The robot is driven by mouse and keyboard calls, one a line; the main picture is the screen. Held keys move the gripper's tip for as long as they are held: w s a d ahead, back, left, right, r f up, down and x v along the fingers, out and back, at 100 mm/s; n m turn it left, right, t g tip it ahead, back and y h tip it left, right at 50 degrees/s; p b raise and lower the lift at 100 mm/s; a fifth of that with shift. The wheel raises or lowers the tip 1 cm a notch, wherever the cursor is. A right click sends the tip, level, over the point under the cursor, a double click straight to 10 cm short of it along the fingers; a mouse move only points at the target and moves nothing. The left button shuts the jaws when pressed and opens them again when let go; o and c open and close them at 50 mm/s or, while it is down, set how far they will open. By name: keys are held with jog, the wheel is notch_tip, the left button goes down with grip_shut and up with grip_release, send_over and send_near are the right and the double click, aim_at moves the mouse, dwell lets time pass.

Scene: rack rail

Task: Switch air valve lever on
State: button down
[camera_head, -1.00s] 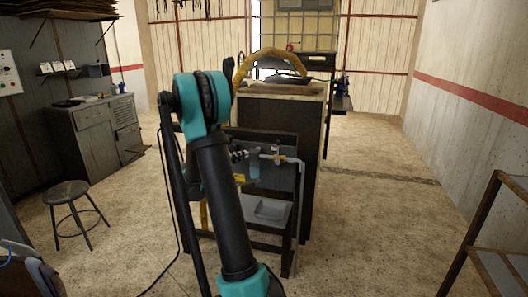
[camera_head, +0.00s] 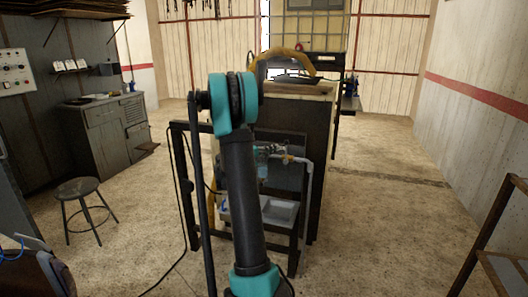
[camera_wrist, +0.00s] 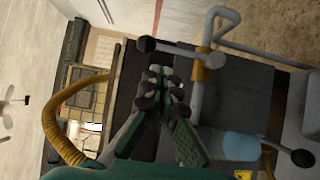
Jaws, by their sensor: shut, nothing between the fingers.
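The air valve shows in the wrist view as a brass-yellow fitting (camera_wrist: 207,62) on a bent grey pipe (camera_wrist: 228,17). A grey lever with a dark rounded end (camera_wrist: 146,45) reaches from the fitting towards the left. My gripper (camera_wrist: 163,76) is shut and empty. Its fingertips appear just below the lever in that picture; I cannot tell whether they touch it. A pale blue cylinder (camera_wrist: 240,146) sits lower right. In the head view the fitting (camera_head: 287,158) is small, and my arm hides part of the panel and most of the gripper.
The valve sits on a dark-framed stand with a grey tray (camera_head: 283,212) below. A yellow corrugated hose (camera_wrist: 60,130) curves at the left of the wrist view. A stool (camera_head: 78,195) stands left and a metal rack (camera_head: 490,230) right. Floor is clear between stand and right wall.

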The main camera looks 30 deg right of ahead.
jog(key=shift+s+d, duration=0.6)
jog(key=shift+d, duration=0.2)
jog(key=shift+s+d+r+m+y, duration=0.2)
jog(key=shift+s+d+m+y, duration=0.25)
jog(key=shift+m, duration=0.35)
jog(key=s+d+f+m+t+y, duration=0.3)
jog(key=s+d+f+m+y, duration=0.1)
jog(key=s+m+y, duration=0.3)
jog(key=shift+d+f+m+t, duration=0.4)
jog(key=shift+d+m, duration=0.3)
jog(key=shift+d, duration=0.15)
dwell(0.4)
dwell(0.5)
